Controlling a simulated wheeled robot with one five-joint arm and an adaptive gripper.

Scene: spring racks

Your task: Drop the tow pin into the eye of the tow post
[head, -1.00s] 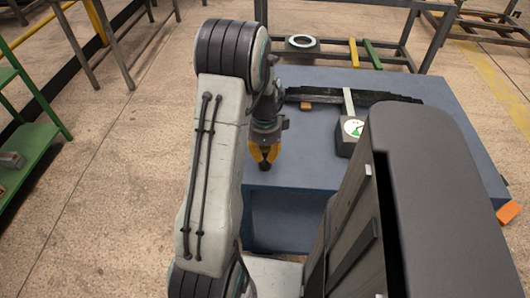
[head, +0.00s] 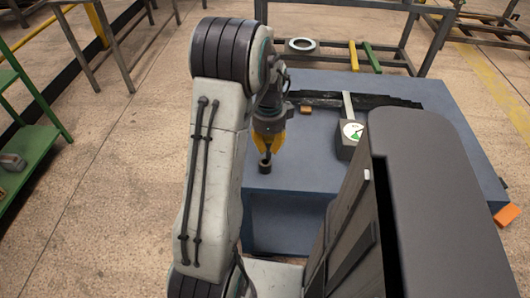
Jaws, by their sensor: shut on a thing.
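My gripper (head: 268,146), with yellow fingers, is shut on a thin dark pin (head: 266,157), most likely the tow pin; the fingers hide its upper part. Directly below is a short dark cylinder (head: 265,167) standing on the blue table near its left front corner. The pin's lower end meets or overlaps the cylinder in this view; I cannot tell whether it is inside, touching or just above. I cannot tell whether this cylinder is the tow post, and no eye is clearly visible.
Another orange block (head: 507,215) is at the right edge. A rack with a ring (head: 301,44) stands behind. My own body hides the table's front right.

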